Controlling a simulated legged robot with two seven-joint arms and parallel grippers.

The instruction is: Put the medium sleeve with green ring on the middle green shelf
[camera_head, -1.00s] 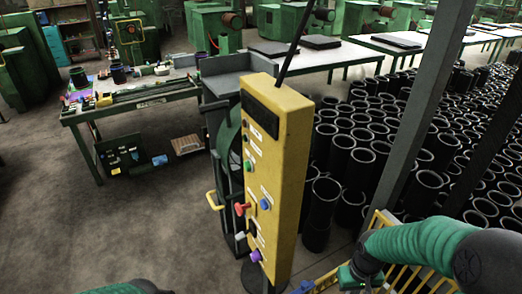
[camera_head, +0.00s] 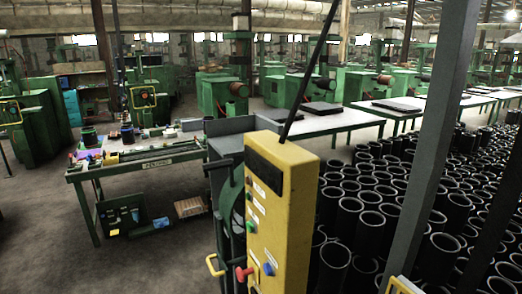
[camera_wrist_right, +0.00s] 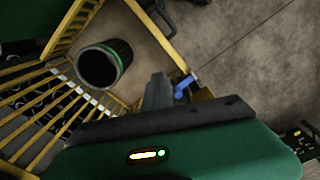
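A black sleeve with a green ring (camera_wrist_right: 103,63) shows in the right wrist view, its open end towards the camera, beside yellow bars. I cannot tell its size against other sleeves, or what it rests on. My right gripper (camera_wrist_right: 157,92) shows as a grey part above a dark edge and green housing. The sleeve appears to the left of it, apart from it in the picture. The finger opening cannot be made out. Neither gripper shows in the head view. I cannot pick out a middle green shelf with certainty.
A yellow control panel (camera_head: 283,210) stands in front, with a dark post (camera_head: 430,150) to its right. Many black sleeves (camera_head: 375,225) stand on the floor at right. A green workbench (camera_head: 150,160) is at left. Floor is clear at lower left. A yellow cage (camera_wrist_right: 40,105) borders the sleeve.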

